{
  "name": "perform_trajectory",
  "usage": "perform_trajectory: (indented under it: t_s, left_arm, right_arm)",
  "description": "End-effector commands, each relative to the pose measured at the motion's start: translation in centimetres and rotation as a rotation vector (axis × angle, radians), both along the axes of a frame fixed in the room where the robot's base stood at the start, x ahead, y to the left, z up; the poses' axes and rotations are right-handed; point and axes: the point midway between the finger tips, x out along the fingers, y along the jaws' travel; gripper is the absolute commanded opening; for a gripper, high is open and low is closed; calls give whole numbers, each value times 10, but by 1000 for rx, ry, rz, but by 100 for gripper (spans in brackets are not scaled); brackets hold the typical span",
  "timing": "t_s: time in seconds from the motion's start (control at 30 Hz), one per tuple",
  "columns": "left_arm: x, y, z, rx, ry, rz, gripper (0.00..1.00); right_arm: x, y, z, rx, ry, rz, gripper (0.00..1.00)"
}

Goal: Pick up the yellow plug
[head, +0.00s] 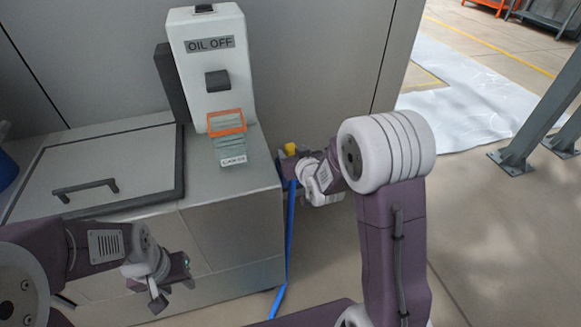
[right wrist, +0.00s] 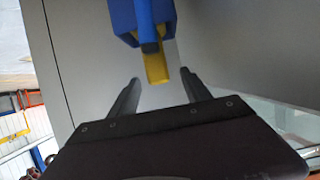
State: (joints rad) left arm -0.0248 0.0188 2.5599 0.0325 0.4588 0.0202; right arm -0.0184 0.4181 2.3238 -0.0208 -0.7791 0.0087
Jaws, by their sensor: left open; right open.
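The yellow plug (head: 291,148) shows as a small yellow piece beside the right side of the grey cabinet in the head view. In the right wrist view the yellow plug (right wrist: 155,68) sticks out of a blue housing (right wrist: 138,16). My right gripper (right wrist: 160,78) is open, with its two fingertips on either side of the plug's end; I cannot tell whether they touch it. In the head view my right gripper (head: 288,168) is partly hidden by its own wrist. My left gripper (head: 172,289) is open and empty in front of the cabinet.
The grey cabinet (head: 235,225) has a handled lid (head: 105,150) and a white "OIL OFF" box (head: 210,75) with an orange-edged tag stack (head: 228,135). A blue strap (head: 290,235) hangs at the cabinet's right edge. The floor to the right is clear up to a grey post (head: 545,115).

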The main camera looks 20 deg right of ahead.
Motion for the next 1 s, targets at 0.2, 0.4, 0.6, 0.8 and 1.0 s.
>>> perform_trajectory:
  t_s: [0.2,0.4,0.6,0.8,1.0]
  left_arm:
    - [0,0,-5,0,0,0,41]
    - [0,0,-15,0,0,0,41]
    - [0,0,-18,0,0,0,41]
    - [0,0,-18,0,0,0,41]
    - [0,0,-18,0,0,0,41]
  right_arm:
    - [17,1,-8,0,1,0,56]
    - [41,-1,-23,-1,1,0,56]
    - [63,-1,-29,-1,0,1,56]
    - [64,-1,-29,0,1,0,56]
    - [64,-1,-29,0,1,0,1]
